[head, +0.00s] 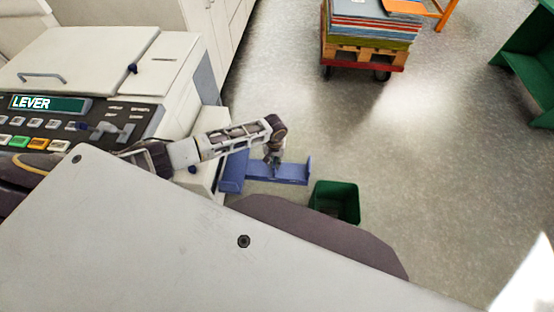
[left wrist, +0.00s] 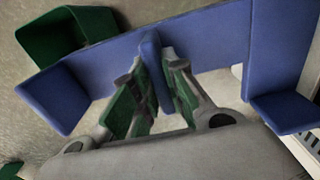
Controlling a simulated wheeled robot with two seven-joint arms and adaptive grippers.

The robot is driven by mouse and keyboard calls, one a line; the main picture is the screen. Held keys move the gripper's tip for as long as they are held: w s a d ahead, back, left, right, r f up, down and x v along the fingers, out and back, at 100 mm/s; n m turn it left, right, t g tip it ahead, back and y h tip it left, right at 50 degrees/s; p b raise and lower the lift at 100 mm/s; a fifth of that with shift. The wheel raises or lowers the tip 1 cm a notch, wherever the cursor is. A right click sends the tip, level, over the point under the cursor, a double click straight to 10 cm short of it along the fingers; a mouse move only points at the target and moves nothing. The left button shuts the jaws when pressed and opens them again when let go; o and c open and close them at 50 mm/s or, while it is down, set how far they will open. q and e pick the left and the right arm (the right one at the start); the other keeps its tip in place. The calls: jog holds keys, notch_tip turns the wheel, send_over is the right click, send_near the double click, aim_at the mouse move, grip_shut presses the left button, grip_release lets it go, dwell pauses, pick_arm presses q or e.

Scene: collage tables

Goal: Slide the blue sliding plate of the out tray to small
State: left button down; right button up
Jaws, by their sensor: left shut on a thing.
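The blue sliding plate (head: 292,174) of the out tray shows in the head view on the right side of the machine. It is a long bar with a raised end at its right. A blue upright part (head: 235,167) stands at the machine's side. In the left wrist view the blue plate (left wrist: 205,42) spans the picture, with an end wall (left wrist: 52,100) at left and a blue upright (left wrist: 277,50) at right. My left gripper (head: 272,163) is shut on the plate's blue middle tab (left wrist: 152,62), its green-padded fingers on either side. My right gripper is out of view.
The white machine (head: 90,58) with a panel reading LEVER fills the left. A green bin (head: 336,201) stands on the floor close to the plate's right end. A loaded pallet cart (head: 365,50) and a green shelf (head: 530,62) are farther off. Open floor lies between.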

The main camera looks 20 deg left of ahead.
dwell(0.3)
pick_arm(q)
jog(key=c, duration=1.4)
grip_release()
jog(key=shift+c, duration=0.2)
notch_tip(320, 180, up, 12)
jog(key=shift+s, duration=0.2)
